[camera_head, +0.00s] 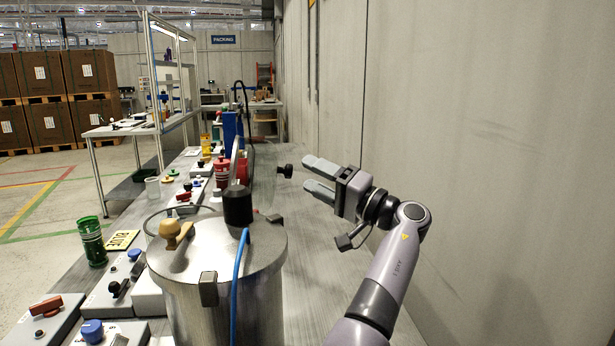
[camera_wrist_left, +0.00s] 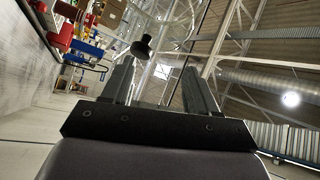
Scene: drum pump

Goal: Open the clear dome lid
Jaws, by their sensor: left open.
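My left gripper (camera_head: 312,176) is open and empty, fingers pointing left, to the right of and above the metal drum. A black knob (camera_head: 286,171) is just beyond its fingertips, with a small gap between. In the left wrist view the knob (camera_wrist_left: 142,46) shows past the tips of the gripper (camera_wrist_left: 157,75), nearer the left finger. What the knob is fixed to is unclear. A thin curved clear-looking rim (camera_head: 150,219) shows behind the drum; I cannot tell whether it belongs to the dome lid. No clear dome stands out. My right gripper is not in view.
The metal drum (camera_head: 190,262) has a wooden knob (camera_head: 175,231), a black fitting (camera_head: 237,206) and a blue hose (camera_head: 238,275). Several control boxes and a green cup (camera_head: 92,240) stand at left. A wall (camera_head: 480,150) bounds the right.

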